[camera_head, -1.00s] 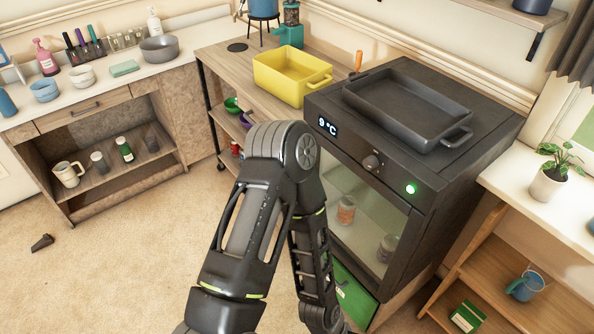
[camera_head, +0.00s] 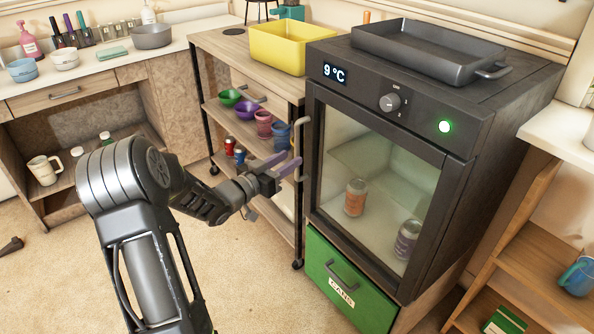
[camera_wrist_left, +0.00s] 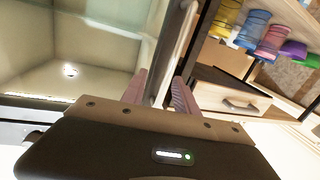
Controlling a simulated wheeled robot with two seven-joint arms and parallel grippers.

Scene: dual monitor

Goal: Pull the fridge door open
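The fridge (camera_head: 470,120) is a dark cabinet with a glass door (camera_head: 335,165), which is shut. A pale vertical handle (camera_head: 300,128) runs along the door's left edge. My left gripper (camera_head: 288,165) is at the lower part of this handle, with its pinkish-purple fingers pointing at it. In the left wrist view the fingers (camera_wrist_left: 162,92) are apart, with the door edge and handle (camera_wrist_left: 178,45) ahead of and between them. I cannot tell whether they touch the handle. My right gripper is not in view.
Two cans (camera_head: 355,197) stand behind the glass. A green drawer (camera_head: 345,285) is below the fridge. A wooden cart (camera_head: 235,55) with cups and bowls stands close on the left of the handle. A dark tray (camera_head: 430,50) sits on top. Open floor (camera_head: 250,285) lies in front.

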